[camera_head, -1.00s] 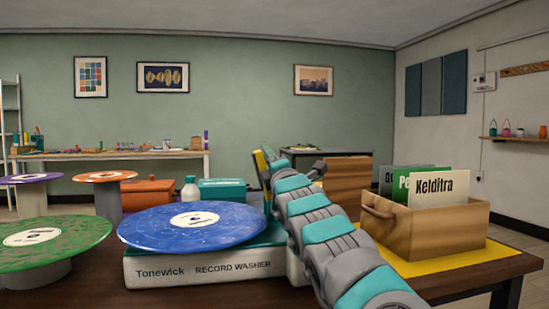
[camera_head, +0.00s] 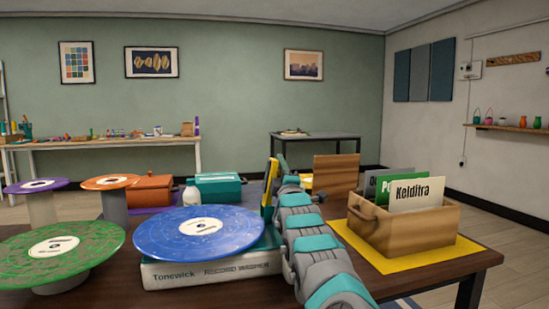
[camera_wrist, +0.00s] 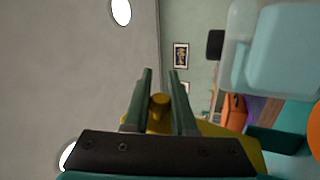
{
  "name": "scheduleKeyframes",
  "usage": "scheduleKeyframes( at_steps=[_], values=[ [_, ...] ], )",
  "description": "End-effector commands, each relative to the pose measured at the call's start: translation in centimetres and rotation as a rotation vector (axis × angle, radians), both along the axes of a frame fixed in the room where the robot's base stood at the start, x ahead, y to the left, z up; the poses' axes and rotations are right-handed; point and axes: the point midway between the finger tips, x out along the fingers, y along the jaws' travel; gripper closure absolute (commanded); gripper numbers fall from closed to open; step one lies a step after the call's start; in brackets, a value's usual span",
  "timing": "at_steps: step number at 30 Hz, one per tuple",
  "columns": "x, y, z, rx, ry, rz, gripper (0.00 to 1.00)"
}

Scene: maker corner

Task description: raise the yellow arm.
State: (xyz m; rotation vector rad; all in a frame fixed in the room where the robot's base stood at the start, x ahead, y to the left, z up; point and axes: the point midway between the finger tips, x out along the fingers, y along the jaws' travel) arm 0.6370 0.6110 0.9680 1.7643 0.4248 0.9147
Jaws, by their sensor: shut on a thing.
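The yellow arm (camera_head: 269,190) stands steeply, leaning slightly, at the right edge of the record washer (camera_head: 215,270), beside the blue record (camera_head: 197,233) on top of it. My gripper (camera_wrist: 160,75) is shut on the yellow arm, which also shows in the wrist view (camera_wrist: 160,112) with a knob-like part between the two green fingers. In the head view my teal and grey arm reaches up along the washer's right side and hides that end; the fingers are not clear there.
A wooden crate (camera_head: 405,228) with record dividers stands on a yellow mat (camera_head: 440,258) right of my arm. A green record (camera_head: 60,250), a purple one (camera_head: 36,186) and an orange one (camera_head: 109,182) sit on stands at left. A white bottle (camera_head: 192,192) stands behind the washer.

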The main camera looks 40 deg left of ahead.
Motion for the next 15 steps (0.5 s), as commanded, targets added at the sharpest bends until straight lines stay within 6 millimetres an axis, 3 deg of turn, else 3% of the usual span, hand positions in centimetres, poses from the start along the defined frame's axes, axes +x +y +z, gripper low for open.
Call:
scheduleKeyframes(
  at_steps=[14, 15],
  values=[
    [0.47, -0.18, -0.12, 0.007, 0.009, -0.002, 1.00],
    [0.48, -0.18, -0.13, 0.007, 0.009, -0.002, 0.75]
  ],
)
